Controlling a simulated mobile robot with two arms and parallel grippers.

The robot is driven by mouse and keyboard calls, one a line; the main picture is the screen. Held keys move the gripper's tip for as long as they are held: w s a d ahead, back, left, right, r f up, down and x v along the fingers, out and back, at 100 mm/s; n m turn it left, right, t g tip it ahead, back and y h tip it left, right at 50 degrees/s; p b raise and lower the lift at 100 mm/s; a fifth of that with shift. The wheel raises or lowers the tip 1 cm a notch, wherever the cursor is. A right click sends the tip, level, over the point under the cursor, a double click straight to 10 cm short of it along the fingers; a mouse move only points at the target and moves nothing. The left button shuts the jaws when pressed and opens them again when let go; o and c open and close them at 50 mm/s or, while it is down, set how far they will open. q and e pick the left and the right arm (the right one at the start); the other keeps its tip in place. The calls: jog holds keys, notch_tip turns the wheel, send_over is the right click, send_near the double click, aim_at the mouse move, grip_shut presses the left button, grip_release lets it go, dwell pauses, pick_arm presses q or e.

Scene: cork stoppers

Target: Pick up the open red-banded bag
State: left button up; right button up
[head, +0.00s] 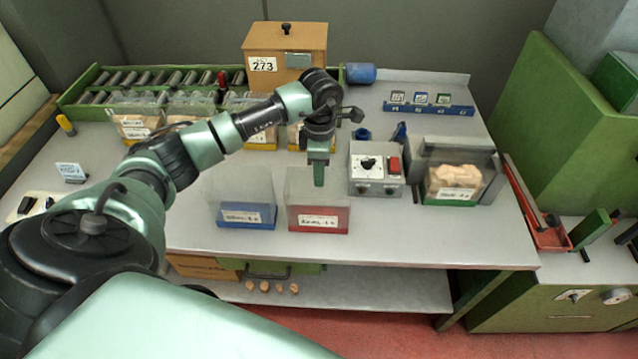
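The red-banded bag (319,202) stands upright near the front edge of the table, clear-walled with a white label on its red lower band. It looks empty, and its top appears open. My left gripper (319,176) points down at the bag's top, with its fingers overlapping the upper middle of the bag in the head view. I cannot tell whether the fingers touch the bag or stand apart. A blue-banded bag (241,200) stands just to the left. My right gripper does not show.
A grey control box (376,168) with a red switch stands close right of the red-banded bag. Further right, a green-banded bag of corks (456,184) sits in a machine. Several filled bags stand behind, before a roller rack (170,78). A wooden box (285,48) is at the back.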

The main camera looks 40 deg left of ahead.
pick_arm(q)
grip_shut()
dwell(1.3)
